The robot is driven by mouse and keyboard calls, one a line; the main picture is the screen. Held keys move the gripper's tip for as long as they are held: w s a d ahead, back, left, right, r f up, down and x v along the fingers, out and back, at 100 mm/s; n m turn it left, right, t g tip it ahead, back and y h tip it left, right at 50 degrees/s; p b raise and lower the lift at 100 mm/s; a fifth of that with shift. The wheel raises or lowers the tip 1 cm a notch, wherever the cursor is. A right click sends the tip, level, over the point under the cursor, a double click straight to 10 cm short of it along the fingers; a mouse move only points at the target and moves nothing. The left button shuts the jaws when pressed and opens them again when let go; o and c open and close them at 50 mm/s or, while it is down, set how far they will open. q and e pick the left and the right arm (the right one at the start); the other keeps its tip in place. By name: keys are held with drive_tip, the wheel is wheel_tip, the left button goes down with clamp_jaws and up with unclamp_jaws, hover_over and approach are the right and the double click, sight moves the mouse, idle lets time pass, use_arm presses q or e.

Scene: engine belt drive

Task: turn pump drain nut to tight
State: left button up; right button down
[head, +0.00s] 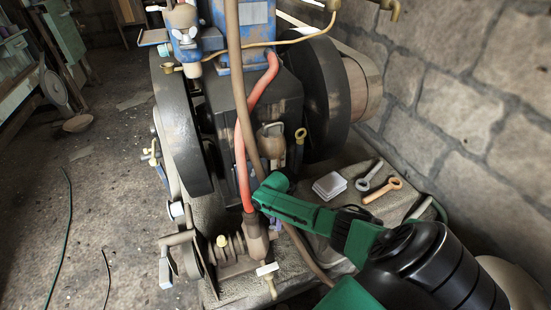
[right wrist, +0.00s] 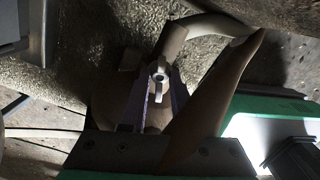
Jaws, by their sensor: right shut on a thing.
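In the right wrist view, a small pale wing-shaped nut (right wrist: 159,76), which looks like the pump drain nut, sits at the end of a brown pipe fitting (right wrist: 172,38). My right gripper (right wrist: 159,88) has its two purple-grey fingers on either side of it, shut on it. In the head view, my right gripper (head: 276,227) points down beside the brown pump fitting (head: 256,238), partly hidden by a brown hose. The nut cannot be made out there. The pump (head: 185,258) stands low at the engine's front. My left gripper is not in view.
A brown hose (head: 239,90) and a red hose (head: 241,160) run down close to my right gripper. A cream-handled tap (head: 267,269) is just below. A stone wall (head: 450,90) bounds the right side.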

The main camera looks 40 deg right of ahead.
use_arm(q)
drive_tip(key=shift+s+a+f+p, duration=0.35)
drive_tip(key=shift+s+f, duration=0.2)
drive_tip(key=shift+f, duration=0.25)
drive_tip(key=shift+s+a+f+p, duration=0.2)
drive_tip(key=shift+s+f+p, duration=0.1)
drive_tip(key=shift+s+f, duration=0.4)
use_arm(e)
drive_tip(key=shift+m, duration=2.1)
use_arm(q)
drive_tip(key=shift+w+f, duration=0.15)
use_arm(e)
drive_tip(key=c, duration=0.9)
unclamp_jaws()
drive_tip(key=shift+r, duration=0.1)
